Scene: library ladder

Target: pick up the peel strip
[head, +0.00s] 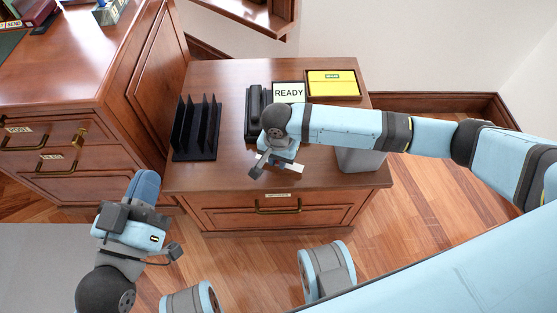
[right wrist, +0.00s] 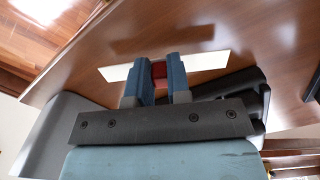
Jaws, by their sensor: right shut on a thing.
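The peel strip (right wrist: 207,61) is a thin pale white strip. In the right wrist view it lies across my right gripper (right wrist: 159,80), whose blue fingers are shut on its middle, with a red patch between them. The strip's ends stick out on both sides. In the head view the strip (head: 291,168) shows beside my right gripper (head: 280,164), over the front part of the cabinet top. A dark patch on the wood lies apart from the strip in the wrist view. My left gripper (head: 146,185) is left of the cabinet, seen from the side, its jaw gap hidden.
The wooden cabinet (head: 225,75) carries a black slotted rack (head: 197,130), a black holder (head: 253,105), a READY sign (head: 289,92), a yellow box (head: 331,84) and a grey bin (head: 359,160), partly behind my right arm. A wooden desk (head: 85,60) stands left.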

